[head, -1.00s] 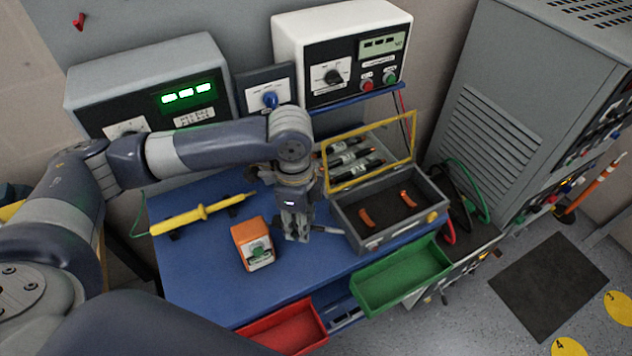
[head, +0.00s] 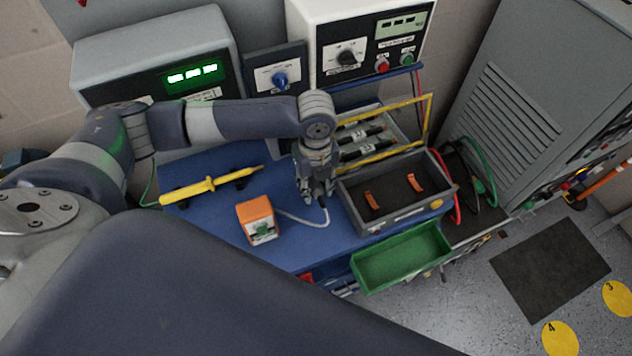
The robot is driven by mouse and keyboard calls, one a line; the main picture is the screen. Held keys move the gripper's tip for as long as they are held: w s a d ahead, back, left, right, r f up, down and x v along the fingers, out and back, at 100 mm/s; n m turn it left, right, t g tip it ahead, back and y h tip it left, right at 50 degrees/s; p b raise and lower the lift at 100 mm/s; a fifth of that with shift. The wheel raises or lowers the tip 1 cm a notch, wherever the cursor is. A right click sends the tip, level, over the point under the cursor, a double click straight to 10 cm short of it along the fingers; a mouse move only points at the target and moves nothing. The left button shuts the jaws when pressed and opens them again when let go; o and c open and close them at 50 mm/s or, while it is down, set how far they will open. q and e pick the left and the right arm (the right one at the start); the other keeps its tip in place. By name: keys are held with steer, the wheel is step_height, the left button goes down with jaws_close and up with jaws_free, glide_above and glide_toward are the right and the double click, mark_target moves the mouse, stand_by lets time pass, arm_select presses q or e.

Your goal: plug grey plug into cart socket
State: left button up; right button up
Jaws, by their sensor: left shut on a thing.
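My left gripper (head: 317,191) is above the middle of the blue table top (head: 297,244), just left of the grey case. It is shut on the grey plug, which the fingers mostly hide. A pale grey cable (head: 300,218) runs from the orange box (head: 257,219) to the gripper, and a small dark tip (head: 323,202) shows by the fingers. I cannot make out the cart socket. My right gripper is not in view.
The grey case (head: 383,219) with its yellow-framed lid open stands right of the gripper. A yellow probe (head: 210,187) lies at the left. A green bin (head: 401,257) hangs at the front edge. Red, green and black cables hang at the right. A large dark arm link of mine covers the foreground.

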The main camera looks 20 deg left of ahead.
arm_select(q)
steer(key=shift+r, duration=0.1)
steer(key=shift+w+p, duration=0.1)
steer(key=shift+p, duration=0.3)
steer(key=shift+w+a, duration=0.2)
steer(key=shift+w, duration=0.05)
steer(key=shift+w+a, duration=0.75)
steer(key=shift+a, duration=0.2)
steer(key=shift+w+a, duration=1.05)
steer(key=shift+a, duration=0.1)
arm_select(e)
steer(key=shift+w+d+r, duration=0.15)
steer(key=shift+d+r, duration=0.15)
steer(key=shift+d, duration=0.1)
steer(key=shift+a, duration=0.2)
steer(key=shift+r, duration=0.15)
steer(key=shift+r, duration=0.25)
